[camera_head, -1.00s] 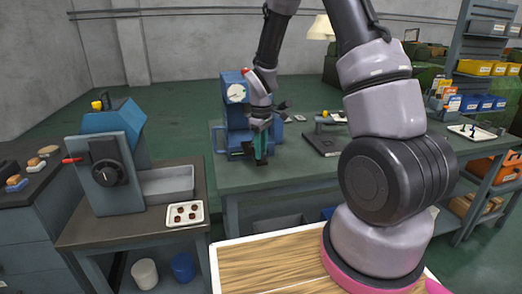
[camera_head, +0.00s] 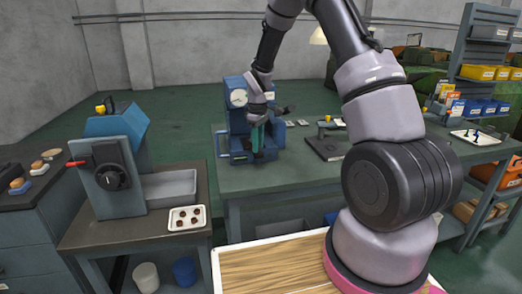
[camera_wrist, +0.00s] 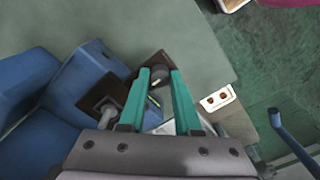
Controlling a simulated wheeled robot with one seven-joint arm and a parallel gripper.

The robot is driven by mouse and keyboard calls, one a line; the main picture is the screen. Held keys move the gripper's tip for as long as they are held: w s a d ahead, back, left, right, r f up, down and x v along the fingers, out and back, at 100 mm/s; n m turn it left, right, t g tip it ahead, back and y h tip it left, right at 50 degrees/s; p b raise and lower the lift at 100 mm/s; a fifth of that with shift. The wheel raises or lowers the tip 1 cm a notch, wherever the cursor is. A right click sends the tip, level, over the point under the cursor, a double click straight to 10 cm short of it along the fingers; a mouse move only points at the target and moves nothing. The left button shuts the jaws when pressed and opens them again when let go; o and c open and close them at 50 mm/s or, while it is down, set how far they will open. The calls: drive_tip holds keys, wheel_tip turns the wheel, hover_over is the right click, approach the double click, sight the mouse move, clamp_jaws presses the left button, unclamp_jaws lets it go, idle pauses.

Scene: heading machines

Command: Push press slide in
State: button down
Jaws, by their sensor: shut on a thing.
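The blue press (camera_head: 238,120) with a round gauge stands on the green bench. My gripper (camera_head: 257,154) points down at its front, with teal fingers low by the press base. In the wrist view, my gripper (camera_wrist: 160,76) has its fingers around a small dark knob on the press slide (camera_wrist: 148,62), a dark plate at the front of the press. The blue press body (camera_wrist: 92,72) lies left of the fingers. The fingers and arm hide part of the slide in the head view, so how far it sits inside is hard to tell.
A second blue machine (camera_head: 112,165) with a dial and red-tipped lever stands at the left, beside a grey bin (camera_head: 170,187) and a white tray (camera_head: 188,218) of brown pieces. A dark plate fixture (camera_head: 325,148) stands right of the press. The bench front is clear.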

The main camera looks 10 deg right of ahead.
drive_tip(key=shift+w, duration=0.1)
drive_tip(key=c, duration=0.6)
unclamp_jaws()
wheel_tip(320, 180, up, 11)
